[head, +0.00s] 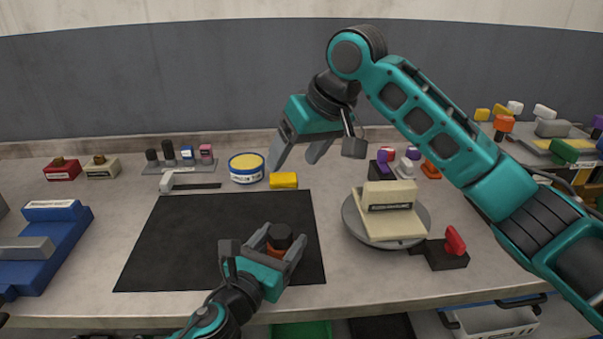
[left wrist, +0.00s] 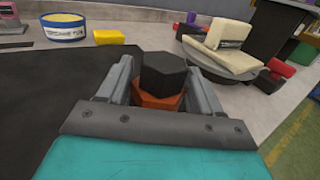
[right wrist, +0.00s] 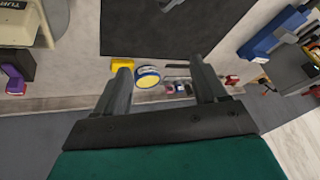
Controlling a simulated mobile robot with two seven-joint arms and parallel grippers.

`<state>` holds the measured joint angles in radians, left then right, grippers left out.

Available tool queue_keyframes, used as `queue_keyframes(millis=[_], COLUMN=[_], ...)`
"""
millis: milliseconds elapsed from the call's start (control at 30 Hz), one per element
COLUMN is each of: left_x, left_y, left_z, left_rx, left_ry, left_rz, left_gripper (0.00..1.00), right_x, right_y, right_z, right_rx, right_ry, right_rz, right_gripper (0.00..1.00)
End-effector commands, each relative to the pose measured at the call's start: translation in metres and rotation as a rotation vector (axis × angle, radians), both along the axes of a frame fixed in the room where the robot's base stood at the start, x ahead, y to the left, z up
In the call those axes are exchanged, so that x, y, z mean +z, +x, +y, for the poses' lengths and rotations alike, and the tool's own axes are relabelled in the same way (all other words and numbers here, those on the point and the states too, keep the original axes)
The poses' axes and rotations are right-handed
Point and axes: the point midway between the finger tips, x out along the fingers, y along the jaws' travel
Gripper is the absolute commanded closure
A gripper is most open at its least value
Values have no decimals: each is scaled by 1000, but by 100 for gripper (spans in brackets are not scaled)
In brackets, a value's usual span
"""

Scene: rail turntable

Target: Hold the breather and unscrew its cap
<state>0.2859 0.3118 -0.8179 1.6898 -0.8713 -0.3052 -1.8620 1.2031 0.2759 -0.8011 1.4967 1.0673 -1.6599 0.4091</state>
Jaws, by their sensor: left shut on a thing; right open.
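The breather has an orange body (left wrist: 157,99) and a dark hexagonal cap (left wrist: 164,72) on top. In the head view its cap (head: 279,236) and orange body show at the right part of the black mat (head: 165,240). My left gripper (head: 268,250) is shut around the orange body, with the cap above the fingers. In the left wrist view the fingers flank the body on both sides. My right gripper (head: 296,155) is open and empty, raised above the back of the bench, well away from the breather. The right wrist view shows nothing between its fingers (right wrist: 163,85).
A round turntable (head: 420,228) with a cream block stands right of the mat. A yellow block (head: 284,181) and a round blue-and-yellow tin (head: 246,168) lie behind the mat. A blue fixture (head: 50,250) is at far left. Most of the mat is clear.

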Motion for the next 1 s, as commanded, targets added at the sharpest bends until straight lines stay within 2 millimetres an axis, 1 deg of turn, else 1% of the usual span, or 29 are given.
queue_keyframes(millis=[33,100,200,300,367,467,800,1000], left_x=[-1,-1,-1,-1,-1,-1,-1,-1], left_y=[0,0,0,0,0,0,0,0], left_z=[0,0,0,0,0,0,0,0], left_rx=[1,1,1,1,1,1,0,0], left_ry=[1,1,1,1,1,1,0,0], left_rz=[2,2,2,2,2,2,1,1], left_gripper=[90,90,90,90,90,90,90,90], right_x=[-3,-7,-11,-17,-22,-36,-98,-120], right_y=[-12,-27,-40,-45,-45,-44,-36,-33], right_z=[0,-1,-3,-3,-1,2,20,26], right_rx=[38,81,120,136,138,138,138,137], right_ry=[-42,-90,-134,-152,-154,-154,-152,-152], right_rz=[40,92,139,159,164,164,162,160], right_gripper=[28,28,28,28,28,28,28,28])
